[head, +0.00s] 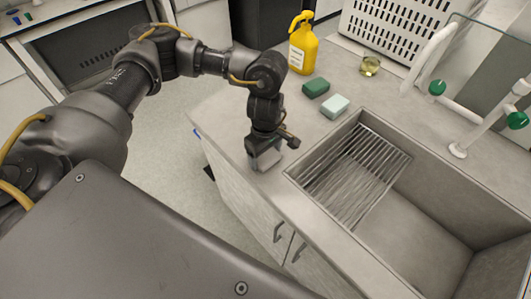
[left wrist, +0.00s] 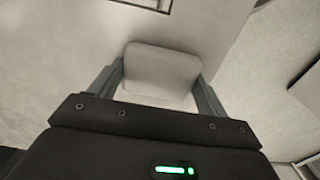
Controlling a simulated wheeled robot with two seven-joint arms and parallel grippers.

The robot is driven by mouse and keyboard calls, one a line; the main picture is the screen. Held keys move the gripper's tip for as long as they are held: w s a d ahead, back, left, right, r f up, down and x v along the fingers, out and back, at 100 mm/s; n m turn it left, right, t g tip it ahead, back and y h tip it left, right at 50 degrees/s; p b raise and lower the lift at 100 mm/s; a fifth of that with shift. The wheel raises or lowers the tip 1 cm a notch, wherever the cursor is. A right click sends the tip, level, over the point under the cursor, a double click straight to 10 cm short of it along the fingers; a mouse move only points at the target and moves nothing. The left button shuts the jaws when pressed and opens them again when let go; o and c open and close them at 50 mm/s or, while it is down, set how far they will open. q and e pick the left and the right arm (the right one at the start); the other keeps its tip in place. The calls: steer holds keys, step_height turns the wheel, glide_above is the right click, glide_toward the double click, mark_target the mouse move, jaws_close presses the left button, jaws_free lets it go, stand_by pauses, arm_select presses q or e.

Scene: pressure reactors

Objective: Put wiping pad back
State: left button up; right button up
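The wiping pad looks like a pale grey-white block with rounded corners. In the left wrist view the wiping pad (left wrist: 160,72) lies between the two fingers of my left gripper (left wrist: 160,95), which meet its two sides. In the head view my left gripper (head: 265,158) points down at the counter's near left edge, left of the sink, with the pale pad at its fingers. I cannot tell whether the pad touches the counter. My right gripper is not in view.
A yellow bottle (head: 303,48) and a small glass beaker (head: 370,66) stand farther back. Green-knobbed taps (head: 459,149) rise at the right. A metal rack (head: 350,175) sits in the sink.

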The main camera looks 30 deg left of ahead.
mark_target(265, 156)
arm_select(q)
steer(key=o, duration=0.4)
steer(key=shift+r, duration=0.25)
steer(key=shift+w+r, duration=0.1)
steer(key=shift+r, duration=0.2)
step_height(265, 156, up, 11)
steer(key=shift+r+b, duration=0.1)
steer(key=shift+b, duration=0.55)
